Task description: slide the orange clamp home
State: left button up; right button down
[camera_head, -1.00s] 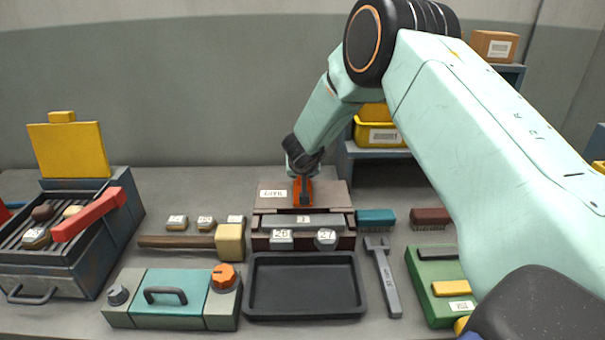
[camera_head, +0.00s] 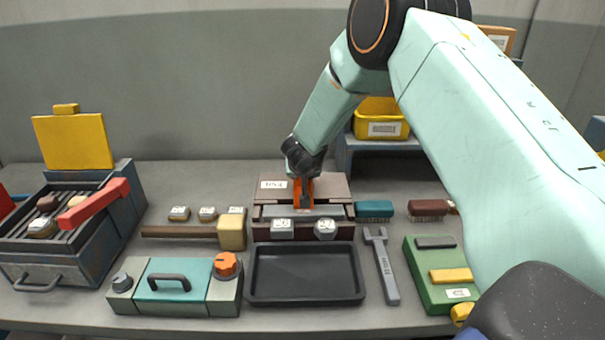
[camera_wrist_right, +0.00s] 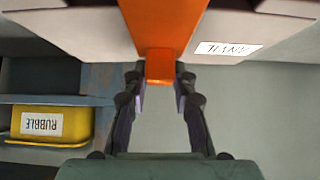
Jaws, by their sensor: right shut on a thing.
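The orange clamp (camera_head: 297,194) stands on the brown anvil block (camera_head: 333,187) at the middle back of the bench. My right gripper (camera_head: 304,174) reaches down to it from above and is shut on it. In the right wrist view the clamp (camera_wrist_right: 160,40) runs down between the two fingertips (camera_wrist_right: 160,76), which press its end from both sides. A grey bar (camera_head: 330,211) lies on the block in front of the clamp. The clamp's far side is hidden. My left gripper is not in view.
A black tray (camera_head: 305,300) lies in front of the block, with two numbered pale blocks (camera_head: 283,228) behind it. A mallet (camera_head: 231,232) lies left, a wrench (camera_head: 382,265) and brushes (camera_head: 374,211) right. A yellow bin (camera_head: 381,120) stands on a shelf behind.

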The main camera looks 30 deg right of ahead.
jog(key=shift+s+a+f, duration=0.1)
jog(key=shift+s+f, duration=0.1)
jog(key=shift+f, duration=0.1)
jog(key=c, duration=1.5)
grip_release()
jog(key=o, duration=0.4)
jog(key=shift+s+a+r, duration=0.1)
jog(key=shift+r, duration=0.2)
jog(key=shift+w+f, duration=0.15)
jog(key=shift+w, duration=0.05)
jog(key=v, duration=1.2)
jog(key=shift+d, duration=0.2)
